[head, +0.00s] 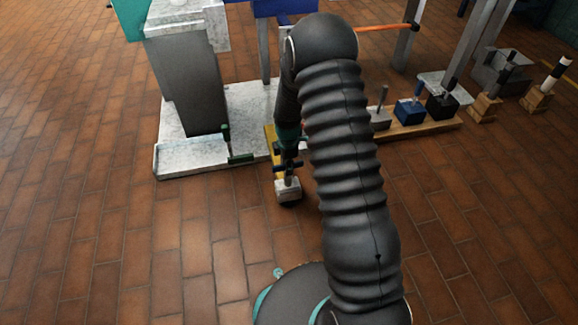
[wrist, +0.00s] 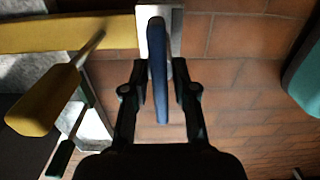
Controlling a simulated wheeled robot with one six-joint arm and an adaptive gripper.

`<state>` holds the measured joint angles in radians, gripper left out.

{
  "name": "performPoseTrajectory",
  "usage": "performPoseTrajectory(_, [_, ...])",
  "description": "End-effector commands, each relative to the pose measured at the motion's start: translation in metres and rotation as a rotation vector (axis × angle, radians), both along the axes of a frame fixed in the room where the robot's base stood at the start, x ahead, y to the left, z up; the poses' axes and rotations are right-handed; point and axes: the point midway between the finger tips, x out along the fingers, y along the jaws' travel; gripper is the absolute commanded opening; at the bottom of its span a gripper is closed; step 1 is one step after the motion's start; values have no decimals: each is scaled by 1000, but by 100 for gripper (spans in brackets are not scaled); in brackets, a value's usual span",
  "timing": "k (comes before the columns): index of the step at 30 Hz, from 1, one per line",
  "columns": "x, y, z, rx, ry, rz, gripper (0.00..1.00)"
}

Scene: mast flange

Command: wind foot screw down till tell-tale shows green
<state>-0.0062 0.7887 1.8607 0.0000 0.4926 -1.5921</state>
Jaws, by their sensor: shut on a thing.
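My gripper (wrist: 160,68) points down with its fingers on either side of a narrow blue bar handle (wrist: 158,60), shut on it. The handle sits over a pale block (wrist: 175,22) at the end of a yellow beam (wrist: 90,32). In the head view my gripper (head: 287,168) is just above the pale block (head: 288,189), which has a dark round foot (head: 290,203) beneath it near the floor. My arm and gripper hide the blue handle there. I cannot make out a tell-tale or its colour in either view.
A marble-like base plate (head: 190,158) with a grey post (head: 190,85) stands left of my gripper. A green-handled item (head: 238,157) is on its edge. A wooden rail (head: 425,128) with several blocks lies right. The wrist view shows a yellow handle (wrist: 42,103) close by. Front floor is clear.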

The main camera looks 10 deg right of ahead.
Motion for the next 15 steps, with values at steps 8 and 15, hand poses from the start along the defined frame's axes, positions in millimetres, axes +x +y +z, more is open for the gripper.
performPoseTrajectory(8, [0,0,0,0,0,-66,44])
performPoseTrajectory(15, [0,0,0,0,0,-65,44])
